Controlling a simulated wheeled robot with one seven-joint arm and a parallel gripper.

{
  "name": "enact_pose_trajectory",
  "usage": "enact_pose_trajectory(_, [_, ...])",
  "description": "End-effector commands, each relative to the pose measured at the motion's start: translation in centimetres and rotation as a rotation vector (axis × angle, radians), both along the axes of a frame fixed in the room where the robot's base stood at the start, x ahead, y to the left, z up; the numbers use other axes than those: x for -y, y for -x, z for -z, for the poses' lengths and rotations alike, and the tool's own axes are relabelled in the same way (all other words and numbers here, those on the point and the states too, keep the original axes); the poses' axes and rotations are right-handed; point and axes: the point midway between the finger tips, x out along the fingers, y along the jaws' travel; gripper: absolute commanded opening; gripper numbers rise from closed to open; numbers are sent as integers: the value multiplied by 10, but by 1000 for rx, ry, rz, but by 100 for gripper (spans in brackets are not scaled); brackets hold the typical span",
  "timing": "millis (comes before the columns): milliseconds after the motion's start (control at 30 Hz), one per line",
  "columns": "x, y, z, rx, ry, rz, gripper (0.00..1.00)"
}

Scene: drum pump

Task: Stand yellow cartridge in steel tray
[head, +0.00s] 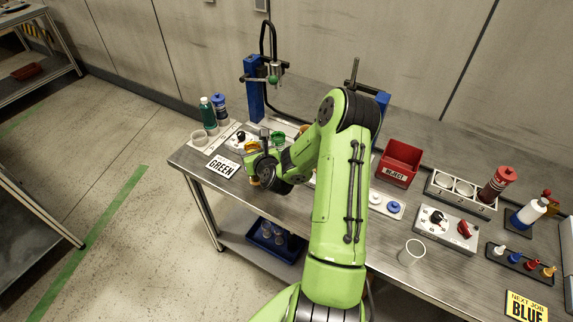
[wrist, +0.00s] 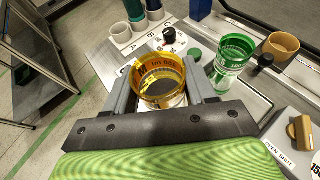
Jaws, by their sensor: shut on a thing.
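My gripper (wrist: 160,82) is shut on a see-through amber-yellow cylinder (wrist: 160,68) with dark print and an open top, the only cartridge-like yellow thing I make out. It is upright between the fingers; its base is hidden, so I cannot tell whether it touches the surface below. In the head view my gripper (head: 252,165) is at the left end of the bench, with a bit of yellow showing. A grey metal tray (head: 480,207) with round sockets stands at the right of the bench; a dark red capped cartridge (head: 497,185) is in its right end, and two left sockets look empty.
A see-through green cup (wrist: 232,60) and a tan cup (wrist: 281,46) stand right of my gripper. Green and blue bottles (head: 207,112) stand at the left end. A red reject bin (head: 398,163), control box (head: 446,228) and clear cup (head: 411,252) lie toward the tray.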

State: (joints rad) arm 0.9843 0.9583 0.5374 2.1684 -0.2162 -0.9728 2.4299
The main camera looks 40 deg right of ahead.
Motion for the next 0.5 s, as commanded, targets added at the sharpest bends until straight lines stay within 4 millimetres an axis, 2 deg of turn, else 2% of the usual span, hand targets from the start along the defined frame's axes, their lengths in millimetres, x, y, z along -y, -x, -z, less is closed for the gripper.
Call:
enact_pose_trajectory(33, [32, 4, -13, 8, 14, 43, 0])
enact_pose_trajectory(100, [72, 12, -31, 8, 14, 95, 0])
enact_pose_trajectory(200, [115, 27, -54, 7, 11, 148, 0])
enact_pose_trajectory(300, [140, 38, -70, 5, 7, 178, 0])
enact_pose_trajectory(367, [148, 42, -75, 3, 4, 186, 0])
enact_pose_trajectory(433, [152, 45, -72, 1, 1, 191, 0])
enact_pose_trajectory(500, [153, 45, -56, -2, -4, 192, 0])
